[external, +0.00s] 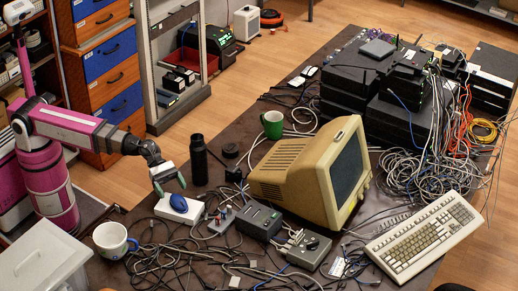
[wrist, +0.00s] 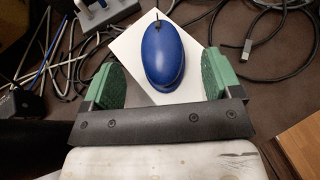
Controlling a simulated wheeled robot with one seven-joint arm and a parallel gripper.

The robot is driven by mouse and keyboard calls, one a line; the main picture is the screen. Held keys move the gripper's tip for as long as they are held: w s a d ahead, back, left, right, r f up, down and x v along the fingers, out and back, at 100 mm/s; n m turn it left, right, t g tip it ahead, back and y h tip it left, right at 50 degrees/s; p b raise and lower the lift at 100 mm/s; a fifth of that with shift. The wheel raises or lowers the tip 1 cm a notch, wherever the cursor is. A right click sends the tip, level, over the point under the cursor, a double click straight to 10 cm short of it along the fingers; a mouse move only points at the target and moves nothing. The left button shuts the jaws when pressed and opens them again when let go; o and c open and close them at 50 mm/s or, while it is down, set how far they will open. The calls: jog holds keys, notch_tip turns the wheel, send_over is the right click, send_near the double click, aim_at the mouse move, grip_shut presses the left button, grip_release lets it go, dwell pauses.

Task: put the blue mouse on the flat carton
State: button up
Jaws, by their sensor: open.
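The blue mouse (external: 178,203) rests on top of the flat white carton (external: 192,214) on the dark table in the external view. In the wrist view the blue mouse (wrist: 163,56) lies on the white carton (wrist: 132,40), with its cable end at the top. My gripper (external: 168,186) is open just beside and above the mouse. In the wrist view my gripper's green fingers (wrist: 162,82) stand apart on both sides of the mouse's near end, with gaps to it. Nothing is held between them. The carton's near part is hidden behind the gripper.
A black bottle (external: 199,160) stands behind the carton. A white and blue mug (external: 114,241) stands at front left. Grey power boxes (external: 258,221) and tangled cables lie to the right. A beige monitor (external: 312,175) and green mug (external: 272,124) are farther right.

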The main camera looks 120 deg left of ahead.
jog(key=v, duration=0.7)
jog(key=shift+s+r, duration=0.15)
jog(key=shift+s, duration=0.15)
